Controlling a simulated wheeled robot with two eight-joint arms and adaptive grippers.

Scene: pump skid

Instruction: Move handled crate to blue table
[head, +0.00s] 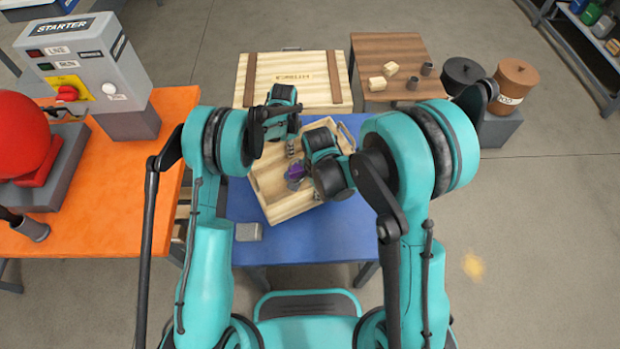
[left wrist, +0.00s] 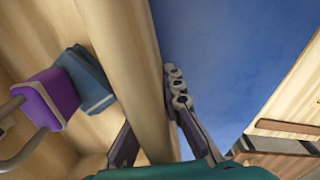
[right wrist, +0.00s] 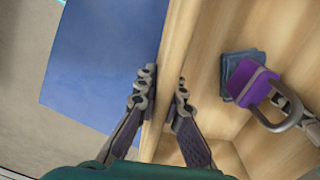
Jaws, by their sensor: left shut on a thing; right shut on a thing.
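The handled crate (head: 268,192) is a pale wooden open box, set at an angle over the blue table (head: 300,240). A metal handle (head: 346,136) shows at its far right end. Inside lie a purple padlock (right wrist: 262,86) and a dark blue block (right wrist: 240,72). My left gripper (head: 291,148) is shut on the crate's far wall, which also shows in the left wrist view (left wrist: 130,65). My right gripper (right wrist: 163,95) is shut on the opposite wall (right wrist: 178,40). My arms hide part of the crate. I cannot tell whether its bottom touches the table.
A grey block (head: 248,232) lies on the blue table's near left. An orange table (head: 120,225) with a starter box (head: 90,65) stands left. A large wooden crate (head: 290,75) and a brown table (head: 390,45) stand behind. Two lidded drums (head: 515,80) are at right.

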